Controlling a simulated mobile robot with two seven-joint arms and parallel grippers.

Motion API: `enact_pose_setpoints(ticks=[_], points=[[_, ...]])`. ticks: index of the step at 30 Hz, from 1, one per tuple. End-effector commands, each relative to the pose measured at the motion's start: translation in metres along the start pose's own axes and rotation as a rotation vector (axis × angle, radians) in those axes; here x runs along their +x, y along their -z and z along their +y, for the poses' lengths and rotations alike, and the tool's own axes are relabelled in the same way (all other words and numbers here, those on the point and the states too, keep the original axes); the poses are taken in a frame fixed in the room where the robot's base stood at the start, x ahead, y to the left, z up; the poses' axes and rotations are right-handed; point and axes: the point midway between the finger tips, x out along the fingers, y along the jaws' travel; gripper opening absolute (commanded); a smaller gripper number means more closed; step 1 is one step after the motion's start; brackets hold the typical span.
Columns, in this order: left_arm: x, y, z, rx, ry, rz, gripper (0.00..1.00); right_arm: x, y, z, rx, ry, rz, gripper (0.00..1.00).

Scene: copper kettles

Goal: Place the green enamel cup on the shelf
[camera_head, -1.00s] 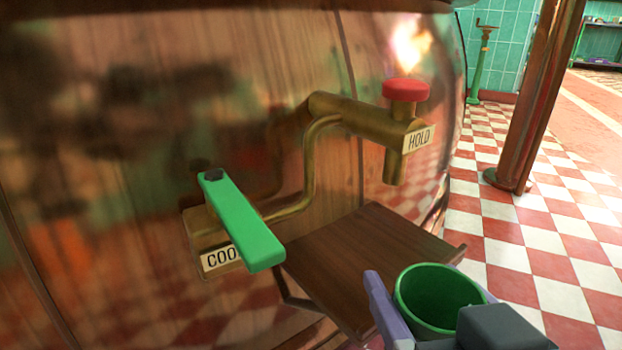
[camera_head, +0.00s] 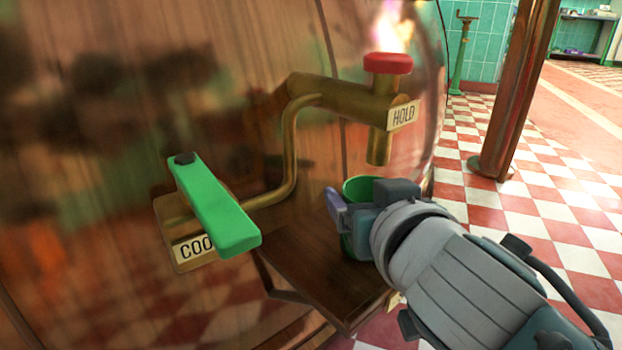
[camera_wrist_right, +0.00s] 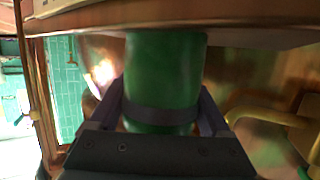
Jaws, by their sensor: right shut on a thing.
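The green enamel cup (camera_head: 358,188) is upright over the right part of the wooden shelf (camera_head: 300,262), below the spout of the HOLD tap (camera_head: 380,147). My right gripper (camera_head: 352,207) is shut on the cup and hides much of it. In the right wrist view, the picture is upside down and the cup (camera_wrist_right: 165,70) sits between the two fingers (camera_wrist_right: 162,108). The cup's base meets the shelf edge (camera_wrist_right: 240,38) in that picture; I cannot tell whether it rests on the shelf. My left gripper is not in view.
The large copper kettle (camera_head: 100,120) fills the left. A green lever (camera_head: 215,205) with a partly readable COO label juts out left of the shelf. A red knob (camera_head: 388,63) tops the HOLD tap. A copper post (camera_head: 515,90) stands on the open checkered floor (camera_head: 550,220).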

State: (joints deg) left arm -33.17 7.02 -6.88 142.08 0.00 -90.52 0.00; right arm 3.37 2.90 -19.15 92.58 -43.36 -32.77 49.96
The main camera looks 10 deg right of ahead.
Motion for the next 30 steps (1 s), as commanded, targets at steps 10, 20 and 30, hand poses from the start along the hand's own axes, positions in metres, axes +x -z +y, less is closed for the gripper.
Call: enact_pose_setpoints(ticks=[10,20,30], points=[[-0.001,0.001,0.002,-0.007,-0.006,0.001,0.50,-0.001,0.000,0.000,0.001,0.000,-0.002,1.00],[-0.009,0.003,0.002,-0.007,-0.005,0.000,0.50,-0.012,0.002,-0.001,0.003,0.001,-0.004,1.00],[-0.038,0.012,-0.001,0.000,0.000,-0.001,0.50,-0.079,0.002,0.000,0.005,0.000,-0.006,1.00]])
